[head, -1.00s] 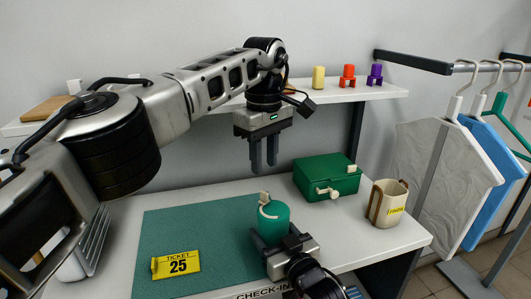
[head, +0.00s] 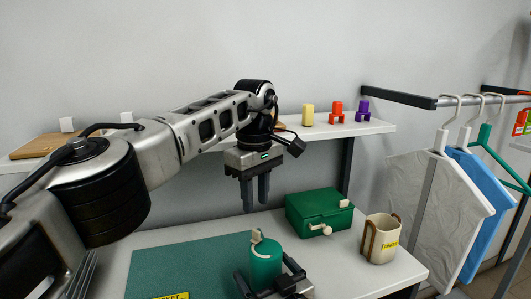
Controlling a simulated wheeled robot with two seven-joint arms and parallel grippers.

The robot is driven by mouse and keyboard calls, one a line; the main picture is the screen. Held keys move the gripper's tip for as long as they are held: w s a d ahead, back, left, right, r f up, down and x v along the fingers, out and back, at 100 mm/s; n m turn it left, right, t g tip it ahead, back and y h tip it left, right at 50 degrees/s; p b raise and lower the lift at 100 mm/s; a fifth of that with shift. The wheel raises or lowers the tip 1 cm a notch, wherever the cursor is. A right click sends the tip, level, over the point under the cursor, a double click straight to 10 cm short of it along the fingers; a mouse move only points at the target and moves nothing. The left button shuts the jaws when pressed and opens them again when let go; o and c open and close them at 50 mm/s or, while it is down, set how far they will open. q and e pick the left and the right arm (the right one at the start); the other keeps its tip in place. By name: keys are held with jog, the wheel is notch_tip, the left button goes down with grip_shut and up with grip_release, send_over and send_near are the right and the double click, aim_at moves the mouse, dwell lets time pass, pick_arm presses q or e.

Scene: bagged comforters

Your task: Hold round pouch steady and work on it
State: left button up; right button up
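The round green pouch (head: 266,268) stands upright near the right end of the green mat (head: 180,263), with a cream tab on top. My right gripper (head: 268,277) comes in from the bottom edge, with one finger on either side of the pouch. Whether its fingers press on the pouch I cannot tell, and the lower part is cut off. My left gripper (head: 255,207) hangs above and behind the pouch, pointing down. Its two fingers are apart with nothing between them.
A green box (head: 319,212) with cream knobs and a cream mug (head: 380,240) stand right of the pouch. A wall shelf (head: 345,130) bears yellow, red and purple pieces. A yellow ticket (head: 172,296) shows at the bottom edge.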

pick_arm(q)
jog(key=shift+r+p, duration=0.6)
pick_arm(e)
jog(key=shift+r+v, duration=0.15)
jog(key=shift+v, duration=0.5)
jog(key=shift+r+v, duration=0.15)
jog(key=shift+v, duration=0.45)
jog(key=shift+r+v, duration=0.2)
jog(key=shift+v, duration=1.05)
